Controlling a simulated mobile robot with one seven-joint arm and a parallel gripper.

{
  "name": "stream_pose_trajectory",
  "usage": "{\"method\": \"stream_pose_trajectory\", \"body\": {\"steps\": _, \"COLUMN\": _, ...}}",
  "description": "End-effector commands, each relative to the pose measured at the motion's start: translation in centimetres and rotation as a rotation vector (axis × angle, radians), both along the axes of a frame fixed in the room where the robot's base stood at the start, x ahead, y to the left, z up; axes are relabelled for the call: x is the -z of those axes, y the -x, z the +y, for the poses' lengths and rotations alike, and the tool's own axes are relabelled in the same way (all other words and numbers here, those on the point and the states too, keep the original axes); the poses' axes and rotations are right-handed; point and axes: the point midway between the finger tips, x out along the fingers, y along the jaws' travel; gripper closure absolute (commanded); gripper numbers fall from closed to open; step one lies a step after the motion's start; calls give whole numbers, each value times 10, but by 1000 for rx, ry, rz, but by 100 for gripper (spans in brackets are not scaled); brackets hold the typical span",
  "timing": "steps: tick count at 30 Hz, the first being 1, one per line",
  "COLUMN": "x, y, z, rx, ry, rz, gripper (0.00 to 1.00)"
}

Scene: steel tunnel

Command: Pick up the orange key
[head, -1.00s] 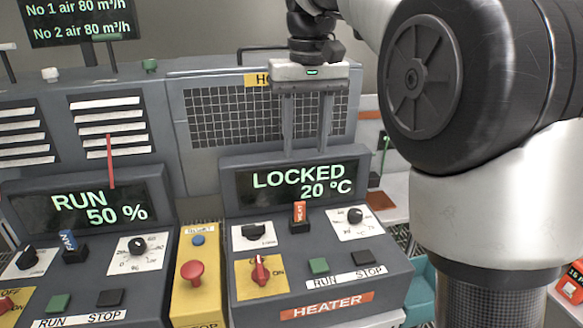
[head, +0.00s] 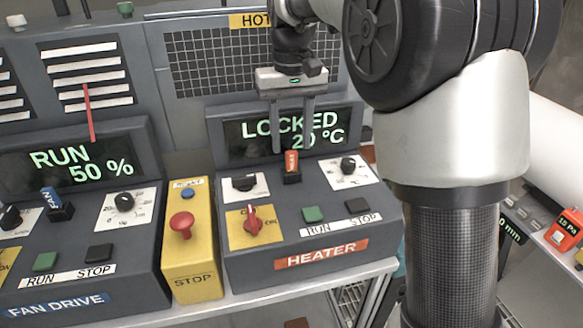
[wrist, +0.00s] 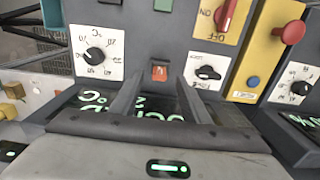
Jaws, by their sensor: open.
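The orange key (head: 291,162) stands upright in a small dark lock on the heater panel (head: 232,275), just below the display reading LOCKED 20 °C. In the wrist view the key (wrist: 159,73) shows end-on, ahead of the fingertips and roughly midway between them. My gripper (head: 293,147) is open and empty, fingers pointing down in front of the heater display. Its fingertips are close to the key's top, and in the head view the key lies between them. In the wrist view my gripper (wrist: 164,84) shows a clear gap between its fingers.
A white-backed knob (head: 347,165) is right of the key, and a dark switch (head: 244,183) is left. A red rotary switch (head: 252,220), green button (head: 313,214) and red stop button (head: 181,224) are nearby. A blue FAN key (head: 51,198) is on the left panel.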

Motion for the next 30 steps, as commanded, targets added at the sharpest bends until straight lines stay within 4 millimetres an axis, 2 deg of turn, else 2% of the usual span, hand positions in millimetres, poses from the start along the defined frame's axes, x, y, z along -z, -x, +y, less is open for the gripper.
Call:
{"method": "stream_pose_trajectory", "body": {"steps": 9, "x": 44, "y": -3, "z": 0, "rx": -1, "ry": 1, "rz": 3, "gripper": 58}}
{"method": "stream_pose_trajectory", "body": {"steps": 19, "x": 50, "y": -3, "z": 0, "rx": 0, "ry": 0, "rz": 1, "gripper": 58}}
{"method": "stream_pose_trajectory", "body": {"steps": 26, "x": 50, "y": -3, "z": 0, "rx": 0, "ry": 0, "rz": 1, "gripper": 97}}
{"method": "stream_pose_trajectory", "body": {"steps": 27, "x": 50, "y": -3, "z": 0, "rx": 0, "ry": 0, "rz": 1, "gripper": 100}}
{"method": "stream_pose_trajectory", "body": {"steps": 30, "x": 50, "y": -3, "z": 0, "rx": 0, "ry": 0, "rz": 1, "gripper": 100}}
